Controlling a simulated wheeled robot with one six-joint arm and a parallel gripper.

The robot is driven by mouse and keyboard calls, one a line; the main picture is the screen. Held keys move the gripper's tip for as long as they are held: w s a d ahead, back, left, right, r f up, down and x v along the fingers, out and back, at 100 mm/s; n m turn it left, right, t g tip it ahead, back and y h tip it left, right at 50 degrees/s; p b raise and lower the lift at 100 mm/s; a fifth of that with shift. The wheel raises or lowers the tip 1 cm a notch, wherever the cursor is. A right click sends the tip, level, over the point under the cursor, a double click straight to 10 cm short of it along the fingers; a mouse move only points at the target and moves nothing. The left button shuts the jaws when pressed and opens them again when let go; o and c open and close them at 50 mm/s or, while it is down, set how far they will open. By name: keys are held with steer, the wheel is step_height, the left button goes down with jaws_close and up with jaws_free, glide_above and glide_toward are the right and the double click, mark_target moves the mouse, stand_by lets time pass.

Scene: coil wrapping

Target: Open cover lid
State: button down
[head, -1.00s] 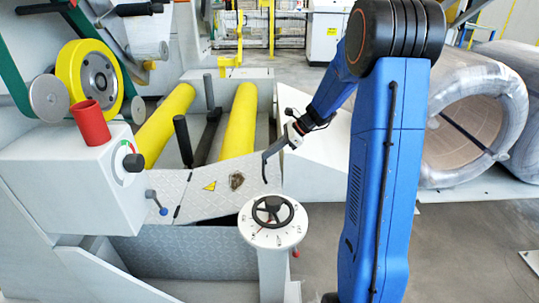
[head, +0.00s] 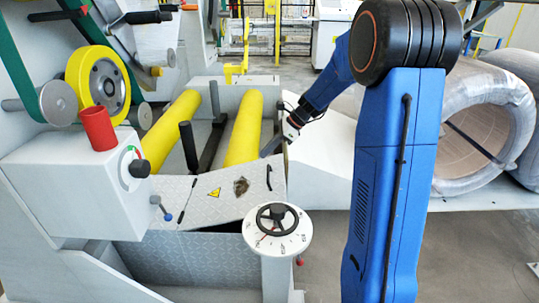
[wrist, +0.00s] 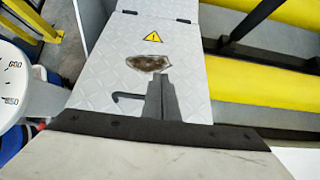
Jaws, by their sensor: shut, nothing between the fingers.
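The cover lid (head: 200,207) is a grey diamond-plate panel with a yellow warning triangle and a brown worn patch. It lies over the front of the machine, and a dark gap shows below its front edge. Its black handle (head: 269,177) is near the right end; in the wrist view the lid (wrist: 110,70) also shows, with the handle (wrist: 128,100) partly hidden. My gripper (head: 265,152) is just behind the handle at the lid's right end. In the wrist view my gripper (wrist: 158,84) is shut and empty, right of the handle. I cannot tell whether it touches the lid.
Yellow rollers (head: 243,128) lie behind the lid. A dial post with a black handwheel (head: 277,217) stands in front of its right end. A control box with a red cup (head: 98,128) is at left. Wrapped coils (head: 485,110) lie at right.

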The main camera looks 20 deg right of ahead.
steer(key=shift+w+a+r, duration=0.2)
steer(key=shift+a+r, duration=0.15)
steer(key=shift+r, duration=0.2)
stand_by(1.0)
